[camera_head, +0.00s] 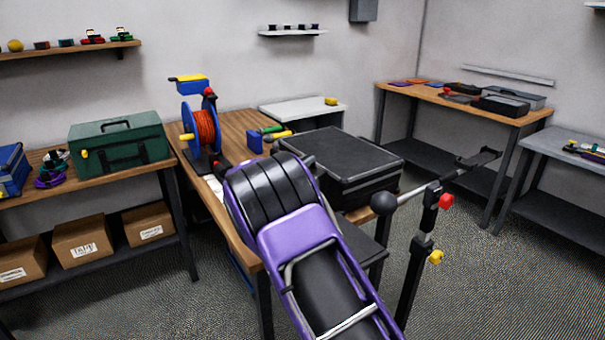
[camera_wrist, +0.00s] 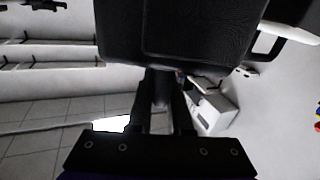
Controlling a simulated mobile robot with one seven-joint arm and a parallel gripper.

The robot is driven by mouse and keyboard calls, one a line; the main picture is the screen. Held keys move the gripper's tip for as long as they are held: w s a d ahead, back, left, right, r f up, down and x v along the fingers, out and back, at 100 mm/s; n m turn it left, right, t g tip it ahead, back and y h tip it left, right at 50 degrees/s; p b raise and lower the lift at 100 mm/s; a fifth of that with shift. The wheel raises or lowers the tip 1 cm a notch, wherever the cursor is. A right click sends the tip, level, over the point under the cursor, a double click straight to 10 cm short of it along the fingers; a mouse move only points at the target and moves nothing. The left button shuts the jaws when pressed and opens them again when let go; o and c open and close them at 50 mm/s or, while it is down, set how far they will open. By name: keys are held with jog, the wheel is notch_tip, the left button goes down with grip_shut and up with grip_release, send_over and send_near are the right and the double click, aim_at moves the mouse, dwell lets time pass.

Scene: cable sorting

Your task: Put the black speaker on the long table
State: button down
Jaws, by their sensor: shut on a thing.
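In the wrist view my gripper (camera_wrist: 163,82) is shut on a black boxy thing, which I take to be the black speaker (camera_wrist: 185,28). It fills the upper middle of that view, with a broad panel facing the camera. In the head view a large black box (camera_head: 345,155) shows just beyond my purple and black arm, over the middle wooden table (camera_head: 235,125). It looks like the same thing, but my fingers are hidden there. I cannot tell whether it touches the table. Another wooden table (camera_head: 460,103) stands at the back right. I cannot tell which table is the long one.
A cable reel (camera_head: 203,130) and small tools stand on the middle table. A green toolbox (camera_head: 122,140) sits on the left bench. Dark cases (camera_head: 505,103) lie on the back right table. A black stand (camera_head: 420,255) with coloured knobs rises right of my arm. Floor shows at right.

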jog(key=shift+f, duration=1.55)
jog(key=c, duration=0.8)
grip_release()
jog(key=shift+f, duration=0.2)
jog(key=shift+c, duration=0.2)
jog(key=shift+s+r, duration=0.1)
jog(key=v, duration=1.2)
